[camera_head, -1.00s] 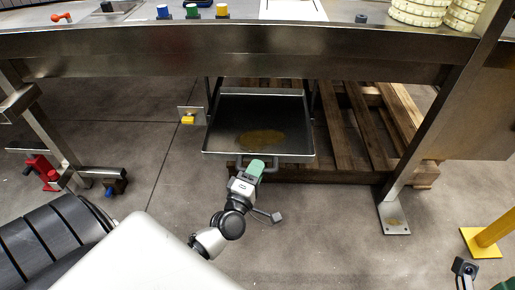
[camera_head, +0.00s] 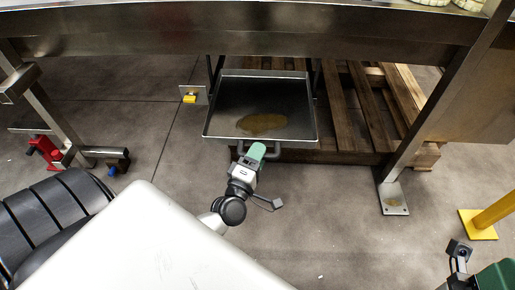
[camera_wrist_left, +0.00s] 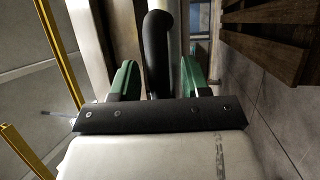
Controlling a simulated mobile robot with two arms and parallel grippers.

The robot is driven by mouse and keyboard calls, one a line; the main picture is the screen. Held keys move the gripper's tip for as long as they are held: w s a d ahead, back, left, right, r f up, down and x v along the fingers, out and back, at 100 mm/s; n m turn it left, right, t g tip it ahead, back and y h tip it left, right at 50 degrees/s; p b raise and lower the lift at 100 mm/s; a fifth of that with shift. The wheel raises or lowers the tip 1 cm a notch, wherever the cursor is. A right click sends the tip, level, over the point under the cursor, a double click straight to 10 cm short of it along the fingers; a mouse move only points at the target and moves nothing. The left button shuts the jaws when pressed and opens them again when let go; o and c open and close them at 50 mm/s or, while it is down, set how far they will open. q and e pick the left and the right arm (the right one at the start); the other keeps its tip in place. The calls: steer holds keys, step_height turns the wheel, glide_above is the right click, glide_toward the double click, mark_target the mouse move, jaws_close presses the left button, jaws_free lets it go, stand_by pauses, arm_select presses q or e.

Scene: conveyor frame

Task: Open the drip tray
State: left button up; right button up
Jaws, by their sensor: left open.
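The drip tray (camera_head: 225,95) is a shallow grey metal pan under the conveyor frame, with a brownish puddle (camera_head: 262,122) on its floor. Its looped handle (camera_head: 274,153) sticks out from the front edge. My left gripper (camera_head: 253,155) is at this handle, in front of the tray. In the left wrist view the dark handle bar (camera_wrist_left: 158,50) lies between the green fingers of my left gripper (camera_wrist_left: 158,78), with gaps on both sides. The jaws are open. Part of what looks like my right gripper (camera_head: 492,277) shows at the bottom right corner; its jaws are not clear.
A wooden pallet (camera_head: 352,110) lies behind and right of the tray. A frame leg (camera_head: 430,115) stands at right, with a yellow post (camera_head: 495,212) beyond it. A small yellow block on a plate (camera_head: 189,98) is left of the tray. The floor in front is clear.

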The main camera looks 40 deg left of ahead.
arm_select(q)
steer(key=p+v, duration=0.1)
steer(key=v, duration=1)
steer(key=shift+p, duration=0.3)
steer(key=shift+w, duration=0.1)
